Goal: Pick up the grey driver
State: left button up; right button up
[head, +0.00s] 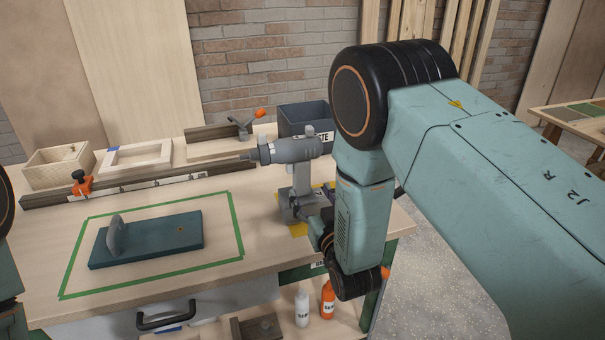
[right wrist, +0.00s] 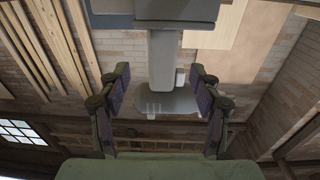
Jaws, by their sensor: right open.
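The grey driver (head: 290,150) stands upright on its base near the right end of the workbench, its nose pointing left. My right gripper (right wrist: 160,80) is open, with one finger on each side of the handle in that view. I see no contact; whether the handle is between the fingertips in depth I cannot tell. In the head view my right gripper is mostly hidden by my own arm, beside the driver's lower part. My left gripper is not in view.
A dark bin (head: 303,117) stands behind the driver. A rail with an orange clamp (head: 82,183) and wooden trays lie at the back left. A teal block (head: 150,242) with a grey upright piece lies inside green tape. Bottles (head: 302,306) stand on a lower shelf.

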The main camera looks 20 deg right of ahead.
aim_at(304, 181)
jog(key=w, duration=0.6)
jog(key=shift+w+a+r+b, duration=0.1)
jog(key=shift+w+b, duration=0.1)
jog(key=shift+b, duration=0.1)
jog(key=shift+w+a, duration=0.2)
jog(key=shift+w, duration=0.2)
jog(key=shift+s+d, duration=0.15)
jog(key=shift+d, duration=0.05)
jog(key=c, duration=0.3)
jog(key=shift+a, duration=0.15)
jog(key=c, duration=0.5)
grip_shut()
jog(key=shift+w+r, duration=0.2)
